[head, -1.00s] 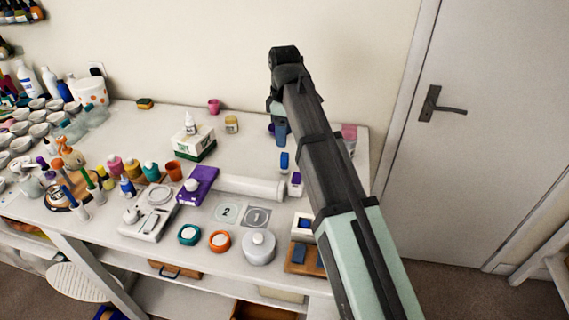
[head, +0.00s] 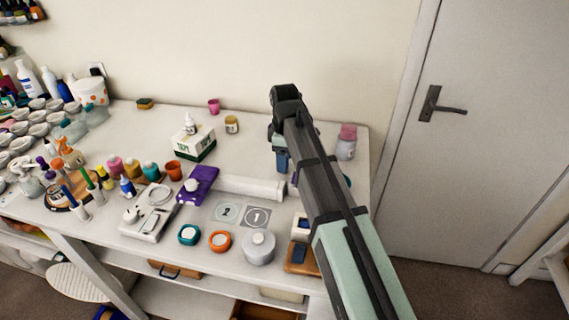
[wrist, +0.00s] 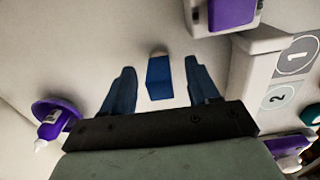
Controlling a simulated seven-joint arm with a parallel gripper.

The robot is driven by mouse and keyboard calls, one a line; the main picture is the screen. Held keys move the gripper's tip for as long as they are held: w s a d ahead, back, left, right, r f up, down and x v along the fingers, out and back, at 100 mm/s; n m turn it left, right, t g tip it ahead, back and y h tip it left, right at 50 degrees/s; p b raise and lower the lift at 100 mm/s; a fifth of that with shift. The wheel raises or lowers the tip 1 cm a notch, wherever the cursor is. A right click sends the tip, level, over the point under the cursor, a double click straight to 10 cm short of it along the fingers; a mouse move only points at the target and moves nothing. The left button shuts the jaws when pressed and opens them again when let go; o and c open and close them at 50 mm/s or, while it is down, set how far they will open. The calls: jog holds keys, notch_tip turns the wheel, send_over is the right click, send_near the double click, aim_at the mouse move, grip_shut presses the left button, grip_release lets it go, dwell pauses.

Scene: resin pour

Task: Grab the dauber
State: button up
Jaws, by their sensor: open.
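The dauber (wrist: 159,78), a small blue body with a pale greyish end, is on the white table in the wrist view. It stands between the two blue fingers of my gripper (wrist: 159,65), with a visible gap on each side. The fingers are open and hold nothing. In the head view, my gripper (head: 281,158) is low over the right part of the table, and my arm and gripper hide the dauber there.
Number cards (head: 257,216) lie in front. A purple bottle with a white nozzle (wrist: 50,128) is close at left in the wrist view. A pink-capped jar (head: 346,142) stands right.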

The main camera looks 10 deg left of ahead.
jog(key=shift+f, duration=0.7)
jog(key=shift+c, duration=0.4)
jog(key=c, duration=1)
jog(key=shift+r, duration=0.15)
